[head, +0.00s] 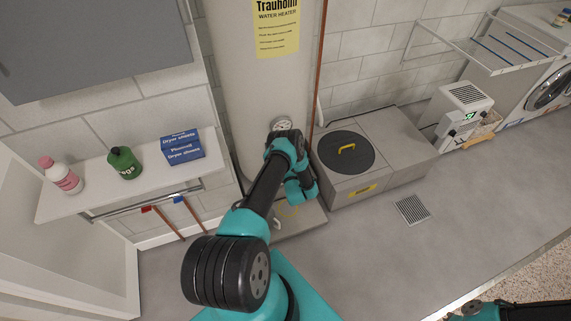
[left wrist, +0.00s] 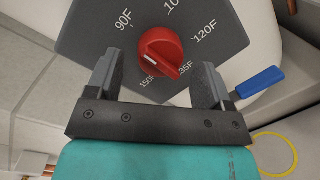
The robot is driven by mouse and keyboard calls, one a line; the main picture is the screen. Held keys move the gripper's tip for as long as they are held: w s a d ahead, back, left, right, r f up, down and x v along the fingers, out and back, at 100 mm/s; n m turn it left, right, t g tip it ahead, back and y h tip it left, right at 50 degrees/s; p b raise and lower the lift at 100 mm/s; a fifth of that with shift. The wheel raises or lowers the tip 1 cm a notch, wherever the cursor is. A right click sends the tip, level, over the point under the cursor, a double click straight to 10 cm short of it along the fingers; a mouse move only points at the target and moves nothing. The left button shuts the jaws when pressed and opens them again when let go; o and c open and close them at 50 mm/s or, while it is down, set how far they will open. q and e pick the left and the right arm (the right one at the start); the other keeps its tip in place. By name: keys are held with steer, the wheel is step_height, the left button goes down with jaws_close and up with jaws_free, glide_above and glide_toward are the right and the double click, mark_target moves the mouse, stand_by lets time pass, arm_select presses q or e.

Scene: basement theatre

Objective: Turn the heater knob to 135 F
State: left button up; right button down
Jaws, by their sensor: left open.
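The water heater (head: 232,80) is a tall pale cylinder with a yellow label in the head view. In the left wrist view, a red round knob (left wrist: 158,48) sits on a dark grey panel (left wrist: 88,38) with 90F, 120F, 135F and 150F markings. The knob's ridge points to the lower right, close to the 135F mark. My left gripper (left wrist: 158,72) is open, with one finger on each side of the knob and a visible gap to it. In the head view my left arm hides the knob and panel. My right gripper is out of view.
A blue valve handle (left wrist: 260,83) is right of the panel. A grey box with a black lid (head: 338,160) stands right of the heater. A shelf (head: 95,182) holds two bottles and a blue dryer-sheet box (head: 182,148) to the left.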

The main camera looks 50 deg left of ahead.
arm_select(q)
steer(key=shift+w+a, duration=0.35)
steer(key=shift+a, duration=0.2)
steer(key=c, duration=0.9)
